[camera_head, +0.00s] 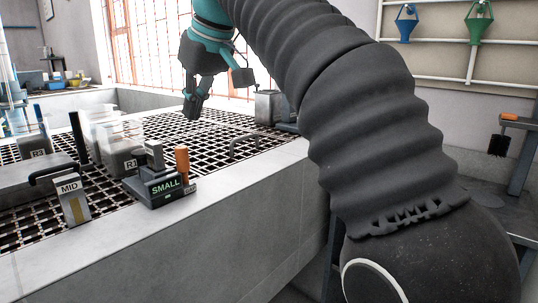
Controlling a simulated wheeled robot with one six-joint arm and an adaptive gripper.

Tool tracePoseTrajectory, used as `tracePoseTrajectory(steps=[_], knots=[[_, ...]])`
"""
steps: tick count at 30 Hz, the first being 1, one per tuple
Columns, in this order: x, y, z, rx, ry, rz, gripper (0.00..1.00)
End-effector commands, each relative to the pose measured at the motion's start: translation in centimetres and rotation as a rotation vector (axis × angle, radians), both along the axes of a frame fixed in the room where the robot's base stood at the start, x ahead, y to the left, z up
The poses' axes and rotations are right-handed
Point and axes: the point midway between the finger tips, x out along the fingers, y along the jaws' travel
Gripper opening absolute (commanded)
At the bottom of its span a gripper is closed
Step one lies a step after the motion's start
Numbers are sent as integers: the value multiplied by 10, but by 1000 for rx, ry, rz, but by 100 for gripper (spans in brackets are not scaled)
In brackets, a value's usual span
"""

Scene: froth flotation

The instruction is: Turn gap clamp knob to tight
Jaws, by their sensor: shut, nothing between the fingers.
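No part in view is labelled as the gap clamp knob, and I cannot tell which one it is. A dark block marked SMALL (163,186) stands near the front edge of the grating, with an orange upright handle (182,163) at its right side. A small tag under the handle is too small to read. My gripper (190,112) points down over the grating, behind and a little right of the block. Its fingers are shut and empty, apart from the block and handle. My arm hides much of the right side.
Clear bins with R labels (118,150) stand at the left on the grating (225,130). A MID-labelled block (72,200) is at front left. A grey metal box (267,106) stands right of the gripper. The pale front ledge (190,235) is bare.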

Motion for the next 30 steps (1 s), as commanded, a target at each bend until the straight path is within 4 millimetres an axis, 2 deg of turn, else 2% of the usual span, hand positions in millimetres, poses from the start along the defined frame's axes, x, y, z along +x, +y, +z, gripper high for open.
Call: tracePoseTrajectory(steps=[8,21,30], knots=[[0,0,-18,0,0,1,0],[-1,0,-64,0,0,1,0],[0,0,-69,0,-1,1,0]])
